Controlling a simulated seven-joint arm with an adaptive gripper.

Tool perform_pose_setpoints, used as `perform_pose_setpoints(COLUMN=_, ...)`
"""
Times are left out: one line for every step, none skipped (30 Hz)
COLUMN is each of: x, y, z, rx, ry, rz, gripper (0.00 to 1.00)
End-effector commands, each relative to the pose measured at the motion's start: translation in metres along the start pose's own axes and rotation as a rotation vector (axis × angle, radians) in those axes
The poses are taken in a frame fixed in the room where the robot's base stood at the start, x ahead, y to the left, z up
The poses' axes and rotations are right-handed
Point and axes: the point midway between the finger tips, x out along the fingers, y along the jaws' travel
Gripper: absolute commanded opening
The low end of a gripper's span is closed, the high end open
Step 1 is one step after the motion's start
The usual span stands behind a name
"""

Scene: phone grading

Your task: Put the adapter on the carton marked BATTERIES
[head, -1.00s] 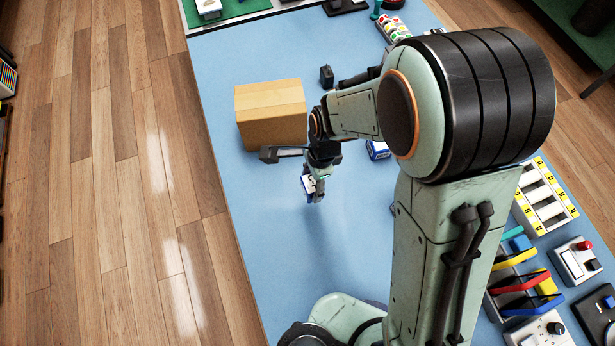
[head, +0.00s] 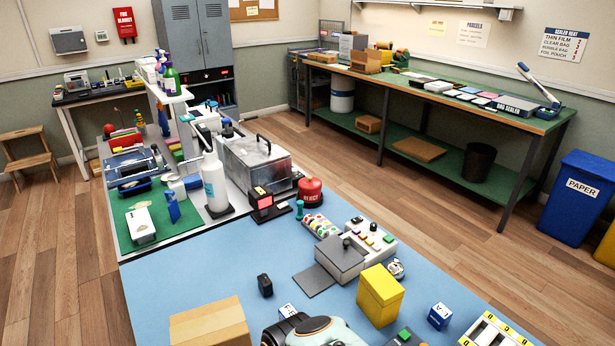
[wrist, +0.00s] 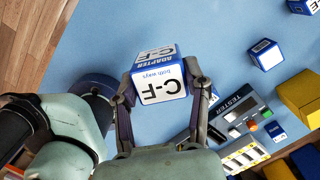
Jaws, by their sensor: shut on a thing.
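The adapter (wrist: 161,88) is a blue-and-white block lettered "ADAPTER", "C-F" and "both ways". My gripper (wrist: 160,80) is shut on it in the wrist view, one finger on each side. The blue table surface shows behind it. In the head view the gripper is out of sight below the frame. A plain brown carton (head: 212,325) stands on the blue table at the bottom, cut off by the frame edge. No BATTERIES marking is readable on it or anywhere else in view.
Blue-and-white blocks lie right of my gripper, one (wrist: 265,55) apart. A tester (wrist: 238,112) is below it. In the head view, a small black object (head: 264,285), a yellow box (head: 380,294) and a grey device (head: 340,257) stand on the table.

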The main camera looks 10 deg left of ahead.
Motion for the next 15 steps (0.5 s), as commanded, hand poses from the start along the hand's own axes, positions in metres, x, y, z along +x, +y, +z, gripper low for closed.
perform_pose_setpoints(x=-0.012, y=-0.013, z=0.012, rx=0.053, ry=-0.003, rz=-0.012, gripper=0.16)
perform_pose_setpoints(x=-0.019, y=-0.019, z=0.019, rx=0.087, ry=-0.003, rz=-0.015, gripper=0.16)
perform_pose_setpoints(x=-0.029, y=-0.028, z=0.029, rx=0.128, ry=-0.004, rz=-0.019, gripper=0.16)
perform_pose_setpoints(x=-0.036, y=-0.034, z=0.036, rx=0.153, ry=-0.004, rz=-0.022, gripper=0.16)
perform_pose_setpoints(x=-0.042, y=-0.039, z=0.043, rx=0.173, ry=-0.003, rz=-0.022, gripper=0.16)
perform_pose_setpoints(x=-0.050, y=-0.045, z=0.051, rx=0.191, ry=-0.003, rz=-0.025, gripper=0.16)
perform_pose_setpoints(x=-0.054, y=-0.049, z=0.056, rx=0.199, ry=-0.003, rz=-0.024, gripper=0.16)
perform_pose_setpoints(x=-0.059, y=-0.053, z=0.060, rx=0.199, ry=-0.002, rz=-0.023, gripper=0.16)
perform_pose_setpoints(x=-0.063, y=-0.057, z=0.066, rx=0.196, ry=-0.002, rz=-0.022, gripper=0.16)
perform_pose_setpoints(x=-0.066, y=-0.060, z=0.069, rx=0.194, ry=-0.002, rz=-0.022, gripper=0.16)
perform_pose_setpoints(x=-0.067, y=-0.062, z=0.072, rx=0.192, ry=-0.001, rz=-0.021, gripper=0.16)
perform_pose_setpoints(x=-0.069, y=-0.065, z=0.075, rx=0.190, ry=0.000, rz=-0.020, gripper=0.16)
perform_pose_setpoints(x=-0.070, y=-0.068, z=0.077, rx=0.187, ry=-0.001, rz=-0.020, gripper=0.16)
perform_pose_setpoints(x=-0.068, y=-0.070, z=0.079, rx=0.187, ry=0.000, rz=-0.019, gripper=0.16)
perform_pose_setpoints(x=-0.064, y=-0.075, z=0.080, rx=0.192, ry=0.000, rz=-0.019, gripper=0.16)
